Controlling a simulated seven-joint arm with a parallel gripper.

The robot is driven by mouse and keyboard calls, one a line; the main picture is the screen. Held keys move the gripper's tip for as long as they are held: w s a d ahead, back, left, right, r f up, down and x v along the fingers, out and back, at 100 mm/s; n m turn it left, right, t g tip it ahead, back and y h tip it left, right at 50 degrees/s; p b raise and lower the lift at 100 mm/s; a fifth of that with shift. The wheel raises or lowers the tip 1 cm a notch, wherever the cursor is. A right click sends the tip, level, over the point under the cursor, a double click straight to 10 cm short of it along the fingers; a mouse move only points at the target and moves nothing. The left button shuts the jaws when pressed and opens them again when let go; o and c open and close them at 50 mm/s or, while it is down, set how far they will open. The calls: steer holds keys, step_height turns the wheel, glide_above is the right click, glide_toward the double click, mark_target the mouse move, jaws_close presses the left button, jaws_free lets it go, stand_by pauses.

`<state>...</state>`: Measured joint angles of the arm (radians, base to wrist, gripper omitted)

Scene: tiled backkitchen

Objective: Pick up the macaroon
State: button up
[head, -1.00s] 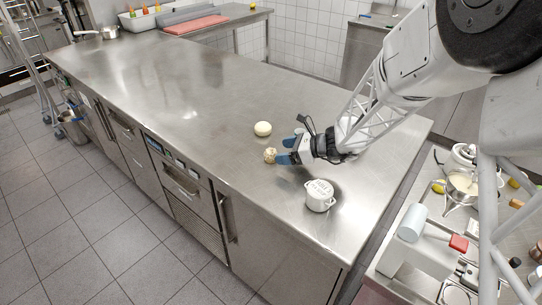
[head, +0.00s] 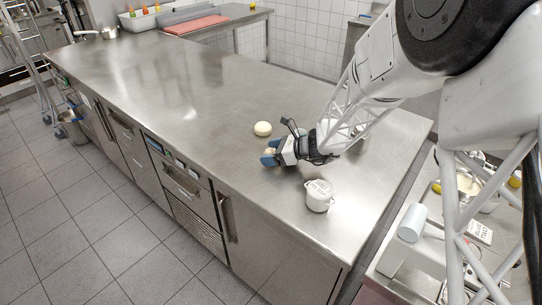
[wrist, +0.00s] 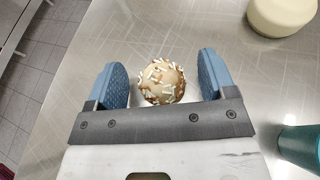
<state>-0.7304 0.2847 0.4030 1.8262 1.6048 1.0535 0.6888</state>
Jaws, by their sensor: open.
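A round tan ball with white sprinkles (wrist: 162,82), which I take for the macaroon, sits on the steel worktop (head: 150,110). In the wrist view it lies between the two blue fingers of my gripper (wrist: 162,62), with a visible gap on each side. My gripper (head: 269,155) is open and low at the worktop in the head view, where its fingers mostly hide the ball. A smooth cream round piece (head: 262,129) lies just beyond the gripper, apart from it. It also shows at the top right of the wrist view (wrist: 283,14).
A white lidded pot (head: 319,196) with lettering stands on the worktop, nearer and right of my gripper. A teal object (wrist: 300,147) shows partly at the wrist view's right edge. The worktop to the left is clear.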

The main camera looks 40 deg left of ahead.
mark_target(271, 149)
steer(key=shift+c, duration=0.4)
steer(key=c, duration=0.9)
steer(key=shift+r, duration=5)
